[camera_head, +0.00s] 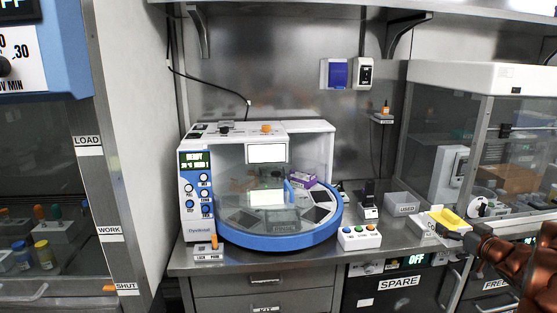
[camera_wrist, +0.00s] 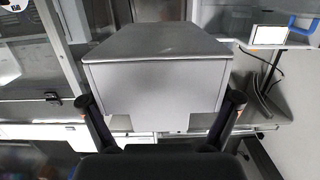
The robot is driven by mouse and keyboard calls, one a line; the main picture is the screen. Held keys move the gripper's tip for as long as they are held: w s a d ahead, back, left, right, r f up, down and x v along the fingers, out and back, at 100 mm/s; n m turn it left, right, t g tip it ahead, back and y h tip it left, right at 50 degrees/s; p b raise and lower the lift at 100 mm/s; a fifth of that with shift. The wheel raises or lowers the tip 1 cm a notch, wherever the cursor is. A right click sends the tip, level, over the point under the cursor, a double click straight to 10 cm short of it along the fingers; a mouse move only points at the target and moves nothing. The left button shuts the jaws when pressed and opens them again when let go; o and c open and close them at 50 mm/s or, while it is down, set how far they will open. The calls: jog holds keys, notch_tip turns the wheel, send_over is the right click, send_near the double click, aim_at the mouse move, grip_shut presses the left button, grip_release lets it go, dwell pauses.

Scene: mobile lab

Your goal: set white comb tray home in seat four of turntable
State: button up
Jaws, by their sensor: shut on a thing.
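The turntable (camera_head: 280,242) is a round platform with a thick blue rim, at the front of a white benchtop machine. Several dark and pale seats show on it; I cannot read their numbers. My gripper (camera_head: 441,230) is at the right, above the bench front and well apart from the turntable. In the wrist view, my gripper (camera_wrist: 163,125) is shut on a pale grey, box-like piece (camera_wrist: 155,85), which I take as the white comb tray. It has a flat top and a notched lower edge.
A purple box (camera_head: 303,178) sits at the turntable's back right. A white button box (camera_head: 359,238), a small dark device (camera_head: 369,200) and a bin marked USED (camera_head: 402,204) stand between turntable and gripper. A yellow thing (camera_head: 449,217) is beside my gripper. A clear-walled cabinet (camera_head: 520,150) stands right.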

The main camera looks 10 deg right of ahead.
jog(key=shift+w+a, duration=0.25)
jog(key=shift+a, duration=0.1)
jog(key=shift+s+a, duration=0.1)
jog(key=shift+a, duration=0.25)
jog(key=w+a+r, duration=0.1)
jog(key=w+a, duration=0.4)
jog(key=a, duration=0.8)
jog(key=w+a+r, duration=0.2)
jog(key=w+a, duration=0.3)
jog(key=a, duration=0.9)
jog(key=w+a+r, duration=0.1)
jog(key=w+a, duration=0.4)
jog(key=a, duration=0.9)
jog(key=shift+w+a+r, duration=0.15)
jog(key=shift+w+r, duration=0.1)
jog(key=shift+w, duration=0.05)
jog(key=shift+r, duration=0.15)
jog(key=shift+f, duration=0.25)
jog(key=shift+r, duration=0.1)
